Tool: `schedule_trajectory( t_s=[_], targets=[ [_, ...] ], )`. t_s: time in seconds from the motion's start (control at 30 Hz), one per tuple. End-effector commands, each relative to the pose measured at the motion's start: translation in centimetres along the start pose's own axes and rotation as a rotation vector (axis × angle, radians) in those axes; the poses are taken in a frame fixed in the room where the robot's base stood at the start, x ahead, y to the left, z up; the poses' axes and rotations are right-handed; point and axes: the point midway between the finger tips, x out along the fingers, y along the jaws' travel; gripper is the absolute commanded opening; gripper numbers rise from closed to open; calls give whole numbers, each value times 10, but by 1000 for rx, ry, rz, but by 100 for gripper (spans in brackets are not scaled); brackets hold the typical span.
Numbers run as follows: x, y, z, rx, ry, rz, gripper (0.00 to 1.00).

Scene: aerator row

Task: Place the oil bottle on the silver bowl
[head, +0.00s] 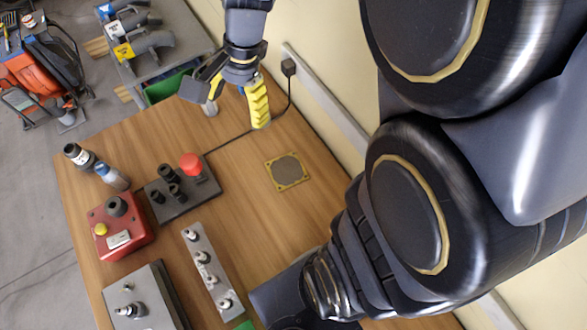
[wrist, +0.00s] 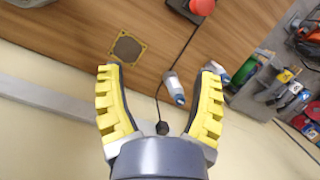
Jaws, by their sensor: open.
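I cannot make out a silver bowl in either view, and nothing is clearly marked as the oil bottle. A small pale bottle-like cylinder (wrist: 175,88) with a blue end shows between my fingers in the wrist view. In the head view a pale piece (head: 210,108), probably the same thing, shows beside my gripper (head: 232,108), which hides part of it.
A square plate (head: 288,171) lies near the wall. A cable runs to a plug (head: 289,67). Clear wood surrounds the plate.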

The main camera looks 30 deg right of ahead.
Motion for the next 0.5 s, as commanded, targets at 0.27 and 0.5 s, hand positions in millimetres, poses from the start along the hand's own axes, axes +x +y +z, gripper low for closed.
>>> schedule_trajectory(
  t_s=[0.27,0.5],
  targets=[
    [-32,102,71,-807,20,218,65],
    [-39,144,80,-1078,8,316,65]
  ],
)
